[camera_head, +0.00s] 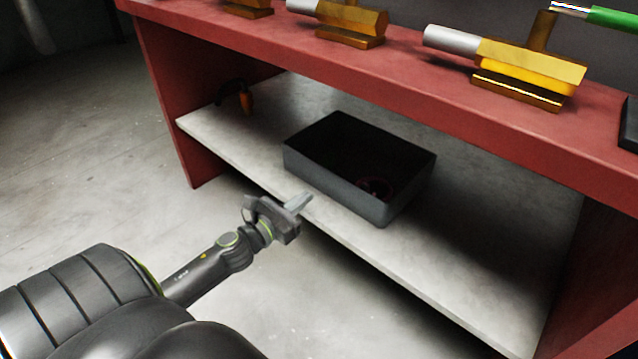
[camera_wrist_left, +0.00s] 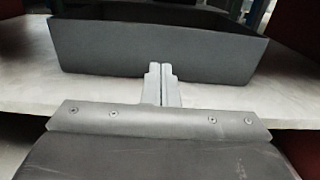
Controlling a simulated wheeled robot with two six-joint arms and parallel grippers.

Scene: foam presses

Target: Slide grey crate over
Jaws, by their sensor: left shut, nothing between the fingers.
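The grey crate (camera_head: 335,188) is an open, dark box on the pale lower shelf (camera_head: 480,272) of a red bench. A dark reddish round item (camera_head: 376,188) lies inside it, hard to make out in the shade. My left gripper (camera_head: 301,202) is shut and empty at the shelf's front edge, just in front of the crate's near long wall. In the left wrist view the shut fingers (camera_wrist_left: 160,78) point at the middle of the crate's wall (camera_wrist_left: 215,58). I cannot tell whether the fingertips touch the wall. My right gripper is not in view.
The red bench top (camera_head: 400,88) overhangs the shelf and carries several yellow presses (camera_head: 530,68) and a green-handled tool (camera_head: 610,18). The shelf right of the crate is clear.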

